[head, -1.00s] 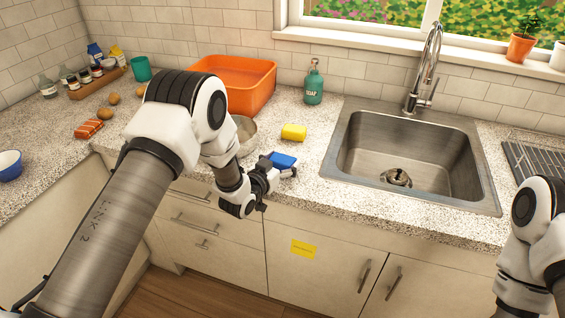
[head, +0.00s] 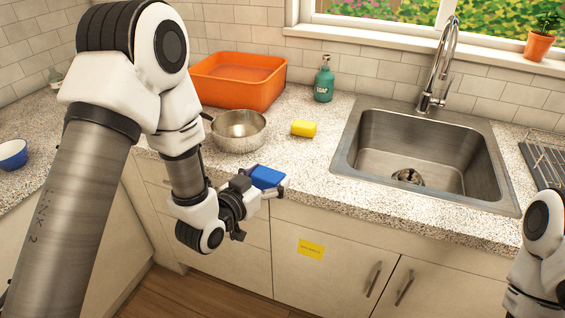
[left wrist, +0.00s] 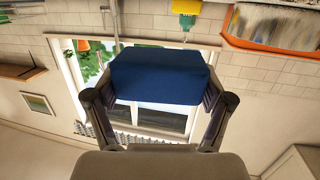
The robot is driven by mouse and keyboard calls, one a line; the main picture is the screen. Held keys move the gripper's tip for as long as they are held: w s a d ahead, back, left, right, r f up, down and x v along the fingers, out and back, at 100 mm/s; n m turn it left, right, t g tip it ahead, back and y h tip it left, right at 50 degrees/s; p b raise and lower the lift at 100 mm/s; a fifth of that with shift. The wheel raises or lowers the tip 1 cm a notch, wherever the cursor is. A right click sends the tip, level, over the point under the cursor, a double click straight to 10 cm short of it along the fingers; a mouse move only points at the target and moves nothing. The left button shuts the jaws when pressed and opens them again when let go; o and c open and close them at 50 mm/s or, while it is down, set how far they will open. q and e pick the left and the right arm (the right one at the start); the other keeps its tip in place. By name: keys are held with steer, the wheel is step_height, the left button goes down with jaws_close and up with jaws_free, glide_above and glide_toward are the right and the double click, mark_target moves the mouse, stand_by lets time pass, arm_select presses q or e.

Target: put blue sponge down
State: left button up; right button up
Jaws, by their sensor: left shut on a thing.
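The blue sponge (head: 265,177) is held in my left gripper (head: 262,184), near the counter's front edge. In the left wrist view the blue sponge (left wrist: 160,76) sits between the two fingers of my left gripper (left wrist: 160,100), which are shut on it. Whether the sponge touches the counter is hard to tell; it appears over the front edge. My right arm shows at the right edge of the head view, but its gripper is out of view.
A yellow sponge (head: 303,128) and a metal pan (head: 239,132) stand on the counter (head: 300,165). An orange tub (head: 238,82) and a soap bottle (head: 324,80) are behind. The sink (head: 425,155) is to the right. Counter between the yellow sponge and front edge is clear.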

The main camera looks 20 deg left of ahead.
arm_select(q)
steer(key=shift+s, duration=0.55)
step_height(320, 180, down, 10)
steer(key=d+n+y, duration=0.1)
steer(key=n+y, duration=0.1)
steer(key=y, duration=0.1)
steer(key=shift+d+r+n+y, duration=0.15)
steer(key=shift+d+n+y, duration=0.15)
steer(key=shift+d, duration=0.1)
steer(key=shift+s, duration=0.1)
